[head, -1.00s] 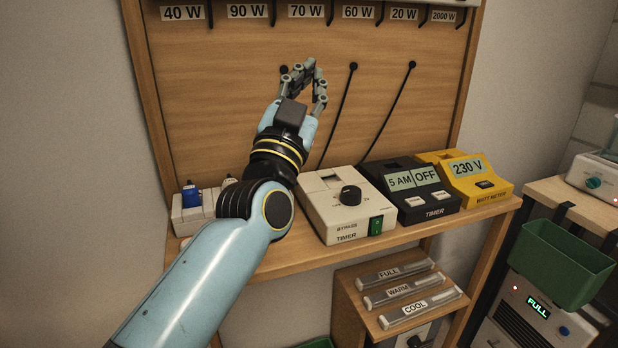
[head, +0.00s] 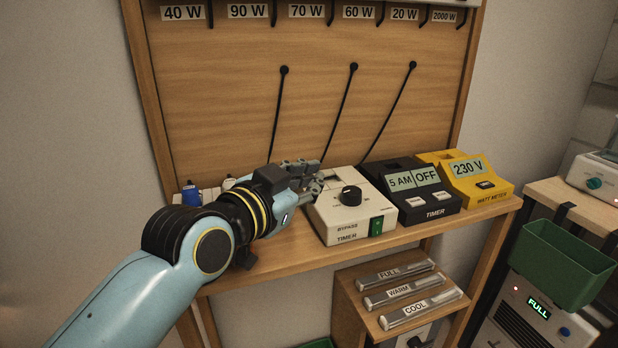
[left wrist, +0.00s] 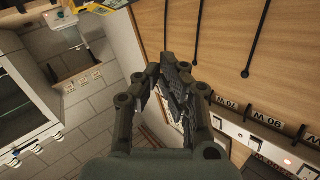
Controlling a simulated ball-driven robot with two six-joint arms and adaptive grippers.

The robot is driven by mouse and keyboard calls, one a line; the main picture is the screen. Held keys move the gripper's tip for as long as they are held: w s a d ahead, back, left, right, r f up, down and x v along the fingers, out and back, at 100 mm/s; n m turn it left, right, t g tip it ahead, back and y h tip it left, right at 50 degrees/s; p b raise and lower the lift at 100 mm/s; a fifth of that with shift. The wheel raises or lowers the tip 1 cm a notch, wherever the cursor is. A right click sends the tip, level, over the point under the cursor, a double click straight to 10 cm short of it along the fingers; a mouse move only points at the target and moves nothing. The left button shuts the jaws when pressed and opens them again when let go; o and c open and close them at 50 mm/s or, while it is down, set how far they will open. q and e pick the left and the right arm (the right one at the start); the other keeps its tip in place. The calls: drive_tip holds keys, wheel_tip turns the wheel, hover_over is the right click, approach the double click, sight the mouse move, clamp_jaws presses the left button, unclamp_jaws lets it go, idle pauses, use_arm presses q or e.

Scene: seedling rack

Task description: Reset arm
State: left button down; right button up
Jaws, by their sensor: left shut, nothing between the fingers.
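My left gripper (head: 312,176) is in front of the wooden back panel, at the left edge of the white timer (head: 350,212). Its fingers are together and hold nothing; I cannot tell whether they touch the timer. The gripper also shows in the left wrist view (left wrist: 172,70), with the panel and its watt labels at the right. My blue left arm comes in from the lower left. My right gripper is not in view.
A black timer (head: 425,205) and a yellow watt meter (head: 480,192) stand to the right on the shelf. A blue-capped item (head: 191,196) is behind my forearm. A green bin (head: 560,262) is at the right.

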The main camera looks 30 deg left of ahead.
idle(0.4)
use_arm(q)
drive_tip(key=s+a+f+n+g+y, duration=0.15)
drive_tip(key=s+f+g, duration=0.45)
drive_tip(key=s, duration=0.7)
drive_tip(key=s+a+f+n+g+y, duration=0.1)
drive_tip(key=s+a+f+n+g, duration=0.15)
drive_tip(key=s+f+g, duration=0.7)
drive_tip(key=s+a+f+t+b, duration=0.1)
drive_tip(key=s+a+f+b, duration=0.1)
drive_tip(key=f, duration=1.1)
drive_tip(key=s+a+f+b, duration=0.1)
drive_tip(key=s+f+b, duration=0.15)
drive_tip(key=f, duration=1.05)
drive_tip(key=s+a+f+g+b, duration=0.1)
drive_tip(key=s+f+b, duration=0.2)
drive_tip(key=s+f, duration=1.6)
wheel_tip(320, 180, down, 2)
drive_tip(key=shift+s+a+f, duration=0.1)
drive_tip(key=shift+s+a, duration=0.15)
